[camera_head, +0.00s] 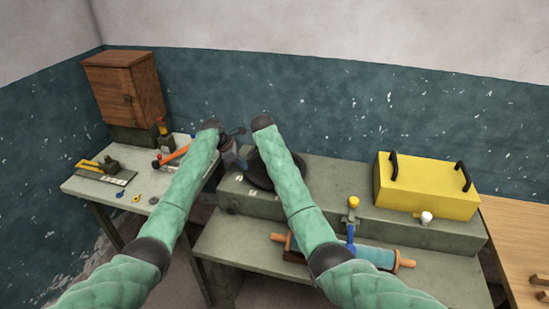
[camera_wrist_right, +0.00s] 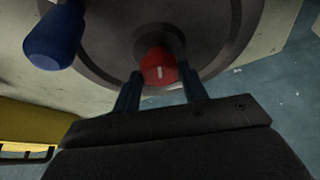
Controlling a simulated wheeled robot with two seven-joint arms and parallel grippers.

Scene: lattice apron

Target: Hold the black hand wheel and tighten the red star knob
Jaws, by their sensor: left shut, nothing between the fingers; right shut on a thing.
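The black hand wheel (camera_head: 259,172) is at the left end of the long grey-green housing, partly hidden behind my right forearm. In the right wrist view the wheel (camera_wrist_right: 100,58) shows as a dark disc with the red star knob (camera_wrist_right: 158,66) at its middle. My right gripper (camera_wrist_right: 160,76) is shut on the red knob, one finger on each side. In the head view my right arm hides the knob and that gripper's fingers. My left gripper (camera_head: 238,157) is shut and empty at the wheel's left side; I cannot tell whether it touches the wheel.
A blue handle (camera_wrist_right: 55,38) shows near the wheel's rim. A yellow box (camera_head: 428,187) with black handles sits on the housing at right. A blue roller with orange ends (camera_head: 376,257) lies in front. A side table (camera_head: 80,186) with tools and a wooden cabinet (camera_head: 124,88) are at left.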

